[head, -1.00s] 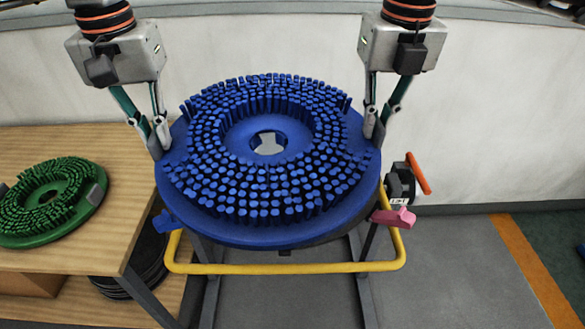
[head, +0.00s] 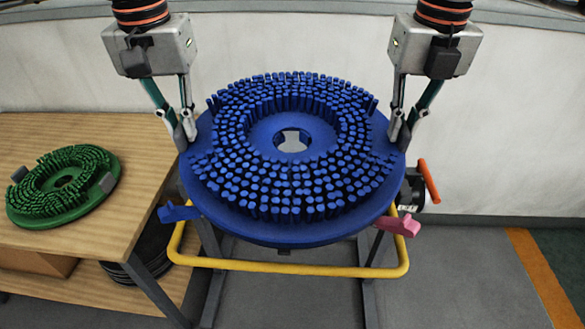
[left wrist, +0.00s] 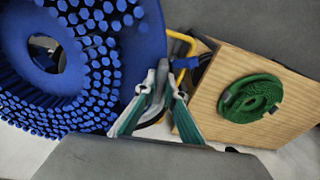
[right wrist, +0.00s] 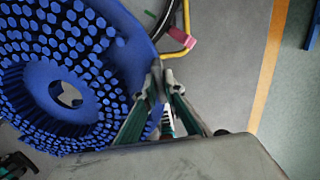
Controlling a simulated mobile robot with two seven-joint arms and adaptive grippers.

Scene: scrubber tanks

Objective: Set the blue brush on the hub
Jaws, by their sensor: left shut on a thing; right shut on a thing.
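The blue brush (head: 293,215) is a large disc with several rings of bristles facing up and a hole in the middle. My left gripper (head: 185,138) is shut on its left rim, and my right gripper (head: 400,135) is shut on its right rim. The left wrist view shows my left fingers (left wrist: 160,85) at the brush edge; the right wrist view shows my right fingers (right wrist: 162,80) at the opposite edge. The brush looks roughly level above a stand with a yellow tube frame (head: 290,270). The hub cannot be made out; the brush covers the stand's middle.
A green brush (head: 62,185) lies on a wooden bench (head: 130,235) at the left, with dark discs on its lower shelf. A blue lever (head: 178,212) and a pink lever (head: 398,225) stick out below the blue brush. An orange handle (head: 429,180) is at right.

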